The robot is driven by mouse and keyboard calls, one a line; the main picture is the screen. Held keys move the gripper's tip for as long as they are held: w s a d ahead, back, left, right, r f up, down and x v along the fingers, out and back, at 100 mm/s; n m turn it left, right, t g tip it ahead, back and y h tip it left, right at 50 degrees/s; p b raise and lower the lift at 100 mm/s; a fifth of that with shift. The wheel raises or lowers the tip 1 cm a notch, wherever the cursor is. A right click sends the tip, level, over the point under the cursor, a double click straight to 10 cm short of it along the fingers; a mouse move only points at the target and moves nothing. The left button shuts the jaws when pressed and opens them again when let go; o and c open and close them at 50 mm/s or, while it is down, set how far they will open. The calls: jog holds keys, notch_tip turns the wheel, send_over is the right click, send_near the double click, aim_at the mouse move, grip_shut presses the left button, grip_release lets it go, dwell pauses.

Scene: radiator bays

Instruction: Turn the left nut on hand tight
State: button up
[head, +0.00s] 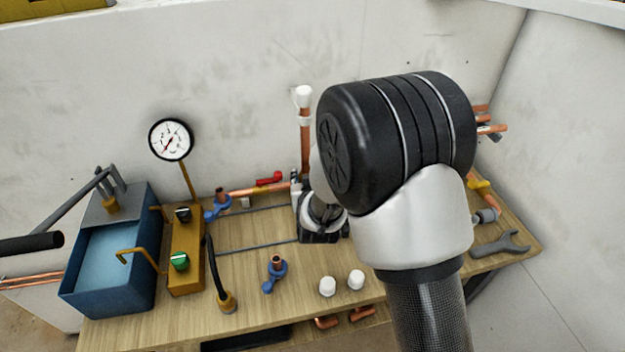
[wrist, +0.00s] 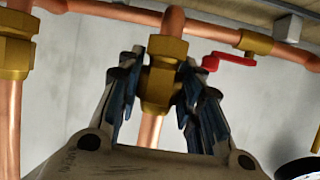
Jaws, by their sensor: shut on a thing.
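In the wrist view my gripper (wrist: 157,80) has its two fingers on either side of a brass nut (wrist: 160,82) and is shut on it. The nut sits around a vertical copper pipe (wrist: 149,130), below a brass fitting body. A second brass nut and fitting (wrist: 14,55) on another copper pipe stands apart at the left edge of the wrist view. In the head view my gripper (head: 298,195) is low at the pipework over the bench, and my arm hides most of the nut area. The thread engagement cannot be seen.
A red-handled valve (wrist: 230,58) is close beside the fingers. On the bench (head: 240,270) are a blue water tank (head: 115,260) with a pump, a pressure gauge (head: 171,139), blue-handled valves, white caps (head: 328,286) and a spanner (head: 500,244). A pale wall stands close behind.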

jog(key=shift+m+h+p, duration=0.75)
jog(key=shift+m+h, duration=0.35)
jog(key=shift+h, duration=0.1)
jog(key=o, duration=1)
jog(key=shift+c, duration=0.2)
jog(key=p+v, duration=0.2)
jog(key=v, duration=0.8)
jog(key=shift+p, duration=0.35)
